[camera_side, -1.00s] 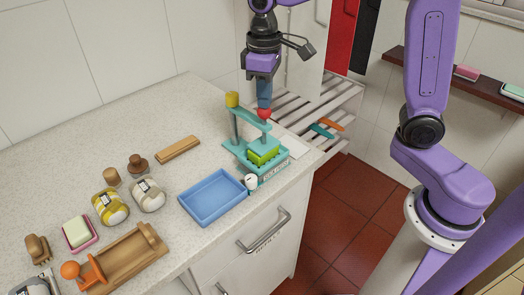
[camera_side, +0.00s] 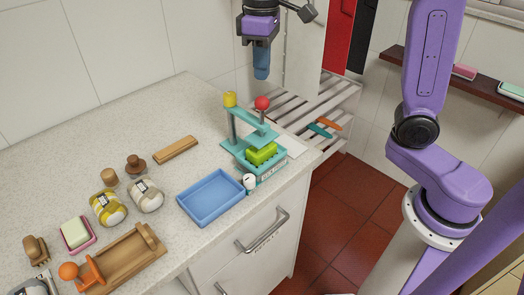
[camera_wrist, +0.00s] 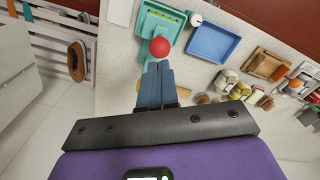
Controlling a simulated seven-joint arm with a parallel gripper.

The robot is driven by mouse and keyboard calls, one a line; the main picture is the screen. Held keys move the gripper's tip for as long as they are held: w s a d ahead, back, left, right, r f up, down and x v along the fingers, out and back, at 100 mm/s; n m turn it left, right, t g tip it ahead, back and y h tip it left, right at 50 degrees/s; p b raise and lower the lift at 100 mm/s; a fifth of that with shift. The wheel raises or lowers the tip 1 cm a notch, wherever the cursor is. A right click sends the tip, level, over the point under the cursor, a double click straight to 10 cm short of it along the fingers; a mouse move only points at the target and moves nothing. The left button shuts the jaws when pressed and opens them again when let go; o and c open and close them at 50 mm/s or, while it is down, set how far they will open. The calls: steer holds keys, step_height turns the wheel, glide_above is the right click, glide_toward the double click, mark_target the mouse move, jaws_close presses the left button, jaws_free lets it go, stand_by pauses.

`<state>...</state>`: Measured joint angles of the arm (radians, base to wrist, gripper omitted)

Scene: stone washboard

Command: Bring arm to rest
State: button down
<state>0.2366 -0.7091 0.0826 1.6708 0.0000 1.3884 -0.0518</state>
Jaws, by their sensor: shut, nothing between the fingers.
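My gripper (camera_side: 261,76) hangs in the air above the far right part of the counter, fingers pointing down and pressed together, with nothing between them. In the side view it is above and apart from the red ball (camera_side: 262,103) on top of the teal stand (camera_side: 248,137). The stand also carries a yellow knob (camera_side: 230,99) on its left post and a green block (camera_side: 262,153) at its base. In the wrist view the closed fingers (camera_wrist: 158,66) point towards the red ball (camera_wrist: 160,47), which shows just beyond their tips.
A blue tray (camera_side: 213,197) lies left of the stand, with a small white dial (camera_side: 249,181) beside it. Wooden pieces, yarn-like bundles and a soap dish (camera_side: 77,234) fill the left counter. A slatted rack (camera_side: 318,112) stands behind right. The back left counter is clear.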

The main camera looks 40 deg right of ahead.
steer(key=s+d+f+n, duration=0.2)
steer(key=s+f, duration=0.2)
steer(key=s, duration=0.4)
steer(key=s+d+f+n, duration=0.2)
steer(key=s+f, duration=0.1)
steer(key=s, duration=0.5)
steer(key=s+d+f+n, duration=0.2)
steer(key=s+f, duration=0.2)
steer(key=s, duration=0.5)
steer(key=shift+f+n, duration=0.3)
